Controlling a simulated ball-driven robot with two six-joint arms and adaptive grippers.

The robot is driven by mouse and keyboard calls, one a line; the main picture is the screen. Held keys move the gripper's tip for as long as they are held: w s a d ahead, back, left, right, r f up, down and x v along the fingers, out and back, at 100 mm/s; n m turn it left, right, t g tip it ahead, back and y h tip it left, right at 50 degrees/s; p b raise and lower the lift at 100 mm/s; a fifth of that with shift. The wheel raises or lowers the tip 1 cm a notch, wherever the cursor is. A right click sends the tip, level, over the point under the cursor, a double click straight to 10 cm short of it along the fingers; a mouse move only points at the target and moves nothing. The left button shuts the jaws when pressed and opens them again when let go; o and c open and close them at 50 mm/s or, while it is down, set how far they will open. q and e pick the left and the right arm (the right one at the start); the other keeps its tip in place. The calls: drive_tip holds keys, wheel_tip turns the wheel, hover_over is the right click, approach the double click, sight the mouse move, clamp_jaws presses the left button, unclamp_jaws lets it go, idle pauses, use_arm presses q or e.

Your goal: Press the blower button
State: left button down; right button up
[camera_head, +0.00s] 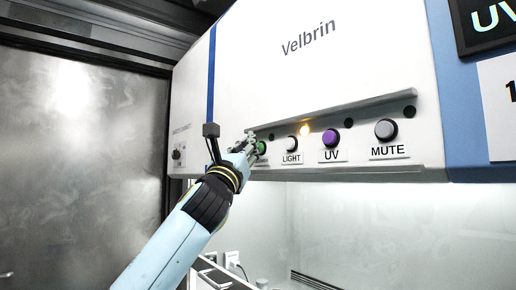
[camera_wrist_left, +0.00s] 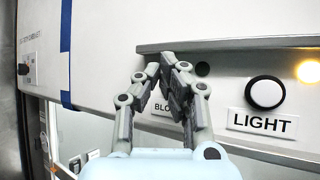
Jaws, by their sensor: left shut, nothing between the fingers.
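The blower button is the green button (camera_head: 262,147) at the left end of the cabinet's button row, partly covered by my gripper in the head view. In the wrist view the fingers hide it, and only the start of its label (camera_wrist_left: 162,107), "BLO", shows below. My left gripper (camera_head: 250,143) is shut and empty, with its fingertips right at the button. In the wrist view the closed fingertips (camera_wrist_left: 167,69) point at the panel above that label. I cannot tell whether they touch the button. My right gripper is not in view.
To the right along the panel are the white LIGHT button (camera_head: 292,143), the purple UV button (camera_head: 331,138) and the grey MUTE button (camera_head: 386,130). An amber lamp (camera_head: 305,129) glows above LIGHT. A metal ledge (camera_head: 340,174) runs below the row.

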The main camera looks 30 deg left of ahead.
use_arm(q)
drive_tip(key=shift+w+d, duration=0.2)
drive_tip(key=shift+w, duration=0.3)
idle(0.8)
drive_tip(key=shift+s+a, duration=0.1)
drive_tip(key=shift+s, duration=0.05)
drive_tip(key=shift+s+a, duration=0.3)
drive_tip(key=shift+s, duration=0.4)
drive_tip(key=shift+s, duration=0.1)
drive_tip(key=shift+s+a, duration=0.3)
drive_tip(key=shift+s, duration=0.45)
drive_tip(key=shift+s+a, duration=0.35)
drive_tip(key=shift+s, duration=0.4)
drive_tip(key=shift+s+a, duration=0.3)
drive_tip(key=shift+s, duration=0.45)
